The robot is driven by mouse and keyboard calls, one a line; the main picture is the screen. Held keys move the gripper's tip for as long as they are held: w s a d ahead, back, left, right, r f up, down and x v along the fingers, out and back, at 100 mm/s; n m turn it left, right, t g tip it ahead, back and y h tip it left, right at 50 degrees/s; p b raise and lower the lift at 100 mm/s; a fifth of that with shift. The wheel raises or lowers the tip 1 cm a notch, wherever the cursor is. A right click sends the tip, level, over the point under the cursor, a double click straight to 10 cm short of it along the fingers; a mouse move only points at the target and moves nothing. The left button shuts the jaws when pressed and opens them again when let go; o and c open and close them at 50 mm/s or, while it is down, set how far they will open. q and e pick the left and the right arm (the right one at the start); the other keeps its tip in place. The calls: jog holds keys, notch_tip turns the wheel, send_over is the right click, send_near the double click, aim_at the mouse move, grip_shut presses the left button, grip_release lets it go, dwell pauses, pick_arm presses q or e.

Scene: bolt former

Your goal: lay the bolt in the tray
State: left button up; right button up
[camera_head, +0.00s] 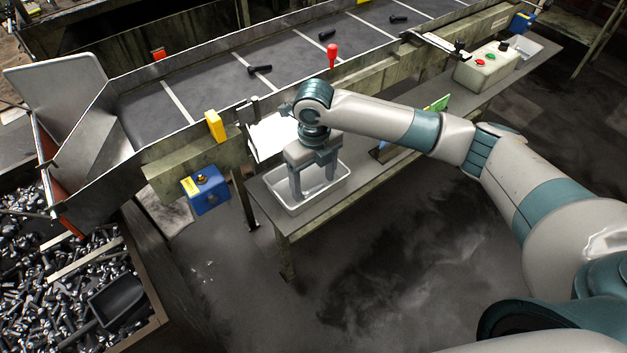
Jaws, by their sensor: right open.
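A white tray (274,198) stands on the near left end of the narrow bench beside the conveyor. My right gripper (312,184) points down into the tray, its two fingers apart. I see no bolt between the fingers, and part of the tray floor is hidden behind the gripper. Three dark bolts lie apart on the conveyor belt: one on the left (260,69), one in the middle (327,35) and one farther right (398,19). My left gripper is out of view.
The conveyor (205,105) runs behind the bench, with a red-knobbed lever (332,52) on its side. A button box (487,68) and another white tray (527,50) stand at the bench's far right. A blue box (207,192) and a bin of loose bolts (152,295) are at left.

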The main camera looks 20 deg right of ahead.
aim_at(314, 188)
jog(key=shift+r, duration=0.4)
jog(key=shift+w+r, duration=0.1)
jog(key=shift+r, duration=0.25)
notch_tip(314, 188, up, 11)
jog(key=b, duration=0.3)
jog(key=shift+r+b, duration=0.15)
jog(key=shift+b, duration=0.25)
